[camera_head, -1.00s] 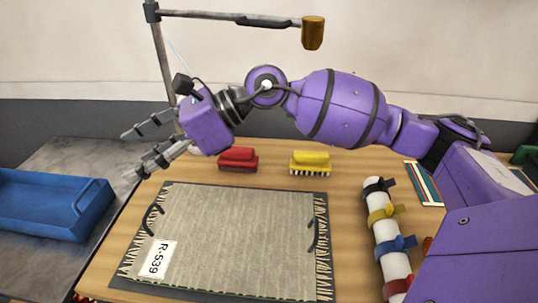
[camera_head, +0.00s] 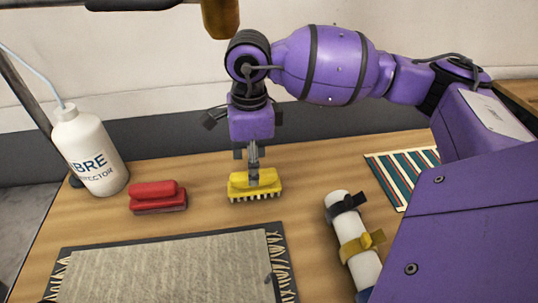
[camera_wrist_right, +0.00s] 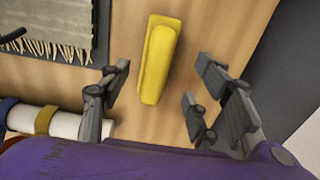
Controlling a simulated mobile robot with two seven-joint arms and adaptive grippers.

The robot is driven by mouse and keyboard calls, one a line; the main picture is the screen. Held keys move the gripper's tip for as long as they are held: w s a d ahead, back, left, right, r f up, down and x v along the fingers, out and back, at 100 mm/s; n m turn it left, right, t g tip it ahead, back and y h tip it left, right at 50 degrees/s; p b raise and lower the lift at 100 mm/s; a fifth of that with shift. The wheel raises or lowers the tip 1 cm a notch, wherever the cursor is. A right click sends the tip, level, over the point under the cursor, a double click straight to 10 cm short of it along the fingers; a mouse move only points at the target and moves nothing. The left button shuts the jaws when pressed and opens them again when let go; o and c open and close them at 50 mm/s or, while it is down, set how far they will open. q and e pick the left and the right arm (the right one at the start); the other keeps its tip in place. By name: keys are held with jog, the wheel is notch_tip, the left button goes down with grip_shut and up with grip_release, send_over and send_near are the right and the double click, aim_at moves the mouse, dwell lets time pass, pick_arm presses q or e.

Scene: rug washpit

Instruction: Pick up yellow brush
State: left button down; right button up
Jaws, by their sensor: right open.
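The yellow brush (camera_head: 253,188) lies bristles down on the wooden table, behind the rug sample. My right gripper (camera_head: 253,170) points straight down over it, with its fingers overlapping the brush's top in the head view. In the right wrist view the yellow brush (camera_wrist_right: 158,60) lies lengthwise between the two spread fingers, with a gap on each side. The right gripper is open and holds nothing. I cannot tell the exact height of the fingertips above the brush. My left gripper is not in view.
A red brush (camera_head: 158,196) lies left of the yellow one, and a white bottle (camera_head: 92,150) stands farther left. The fringed rug sample (camera_head: 170,270) lies in front. A strapped white roll (camera_head: 350,235) and striped cloth (camera_head: 400,175) are to the right. An ochre fixture (camera_head: 220,15) hangs above.

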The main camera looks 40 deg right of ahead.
jog(key=shift+d+f, duration=0.1)
jog(key=shift+f, duration=0.45)
jog(key=f, duration=0.6)
jog(key=shift+s+a+f+p, duration=0.15)
jog(key=shift+a+f+p, duration=0.15)
jog(key=shift+f+p, duration=0.1)
jog(key=c, duration=1.4)
jog(key=shift+o, duration=0.2)
jog(key=shift+r, duration=0.1)
jog(key=shift+r, duration=0.6)
jog(key=s+a+r+b, duration=0.1)
jog(key=s+a+r, duration=0.3)
jog(key=s+r, duration=0.7)
jog(key=shift+s+a+r, duration=0.2)
jog(key=shift+s+r, duration=0.15)
jog(key=shift+s, duration=0.75)
